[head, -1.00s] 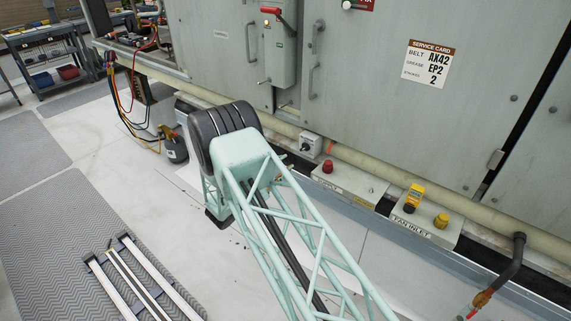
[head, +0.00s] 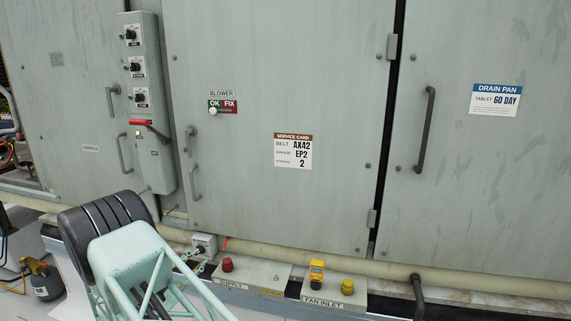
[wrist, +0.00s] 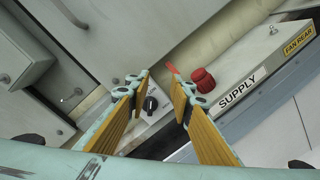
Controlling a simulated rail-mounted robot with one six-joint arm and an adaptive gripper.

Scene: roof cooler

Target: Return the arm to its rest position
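My arm, a pale green lattice link with a black ribbed joint, shows at the lower left of the head view. My gripper (wrist: 161,92) shows in the wrist view, its two orange-padded fingers spread apart with nothing between them. It is open. Beyond the fingertips are a small grey box with a black rotary knob (wrist: 151,104) and the red knob (wrist: 201,79) on the supply box (wrist: 250,68). The fingertips appear apart from these things.
The cooler's grey doors (head: 270,80) fill the head view. A switch column (head: 148,110) with a red handle (head: 138,123) stands at left. A beige pipe (head: 450,278) runs along the base.

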